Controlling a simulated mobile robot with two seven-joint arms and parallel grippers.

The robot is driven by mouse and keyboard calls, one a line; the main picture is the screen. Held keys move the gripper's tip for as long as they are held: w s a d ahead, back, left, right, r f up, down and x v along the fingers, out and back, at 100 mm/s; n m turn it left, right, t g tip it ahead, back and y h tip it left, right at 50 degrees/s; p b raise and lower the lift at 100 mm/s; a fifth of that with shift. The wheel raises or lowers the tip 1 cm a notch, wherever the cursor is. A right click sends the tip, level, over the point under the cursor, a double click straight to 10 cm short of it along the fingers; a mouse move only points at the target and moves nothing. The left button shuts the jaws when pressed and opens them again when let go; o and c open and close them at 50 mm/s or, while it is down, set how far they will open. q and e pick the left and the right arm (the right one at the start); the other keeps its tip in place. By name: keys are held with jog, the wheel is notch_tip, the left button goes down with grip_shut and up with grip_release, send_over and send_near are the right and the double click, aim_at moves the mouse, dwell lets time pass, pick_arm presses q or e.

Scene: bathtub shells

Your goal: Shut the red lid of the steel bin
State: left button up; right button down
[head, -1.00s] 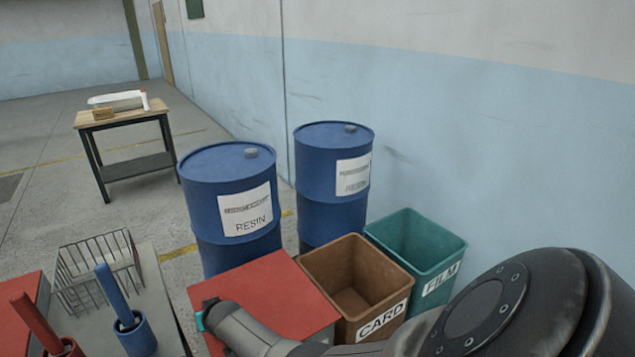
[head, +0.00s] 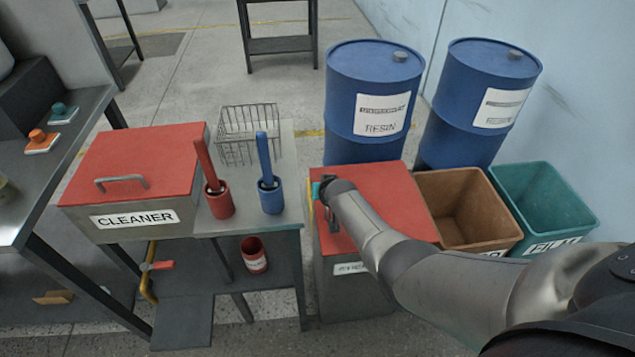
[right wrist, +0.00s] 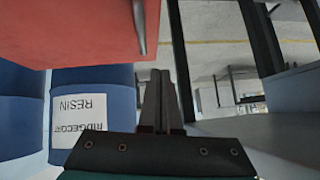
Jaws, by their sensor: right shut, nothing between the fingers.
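The steel bin (head: 335,290) stands right of the grey bench in the head view, its front label partly hidden by my right arm. Its red lid (head: 385,182) looks flat on top, though my arm covers part of it. My right gripper (head: 326,196) is at the lid's left edge, shut and empty; I cannot tell whether it touches. In the right wrist view, a red surface (right wrist: 70,30) with a metal bar handle (right wrist: 139,25) is close beside the shut fingertips (right wrist: 159,78). My left gripper is not in view.
Brown (head: 465,205) and green (head: 545,205) open bins stand right of the steel bin. Two blue drums (head: 365,145) stand behind. Left are a wire basket (head: 250,130), red and blue brush holders, and a red-lidded CLEANER tank (head: 140,165).

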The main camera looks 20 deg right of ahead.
jog(key=a+p+v, duration=0.2)
jog(key=p+v, duration=0.4)
jog(key=v, duration=0.3)
jog(key=shift+w+r, duration=0.2)
jog(key=shift+a+f, duration=0.1)
jog(key=shift+a, duration=0.05)
